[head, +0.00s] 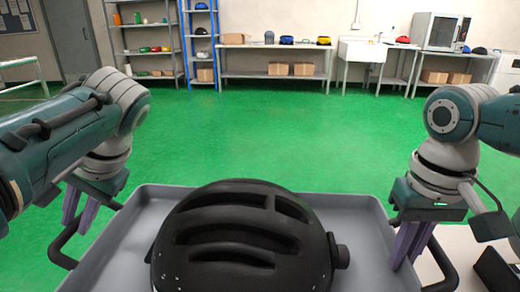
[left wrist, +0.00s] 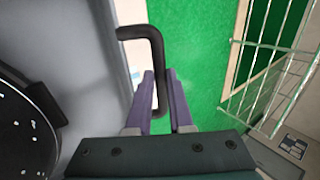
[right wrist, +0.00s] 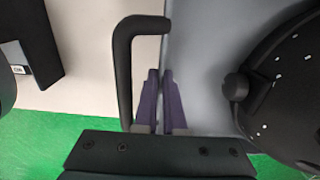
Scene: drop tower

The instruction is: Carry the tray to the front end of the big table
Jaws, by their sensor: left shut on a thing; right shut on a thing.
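The grey tray (head: 345,205) is in front of me in the head view, with a dark handle on each side. A black vented helmet (head: 240,235) rests in it and hides much of its floor. My left gripper (head: 80,208) is shut on the tray's left handle (left wrist: 155,40), which runs between its purple fingers (left wrist: 161,98). My right gripper (head: 408,242) is shut at the tray's right edge. In the right wrist view its fingers (right wrist: 160,95) are close together at the rim, beside the right handle (right wrist: 124,70). The front end of the big table cannot be made out.
A pale tabletop (right wrist: 90,65) lies beside the tray's right side, with a dark object (right wrist: 35,45) on it. Green floor (head: 260,130) is clear ahead. Shelves (head: 145,40), a bench (head: 275,75) and a sink (head: 362,50) stand along the far wall. A pale rack (head: 22,70) stands left.

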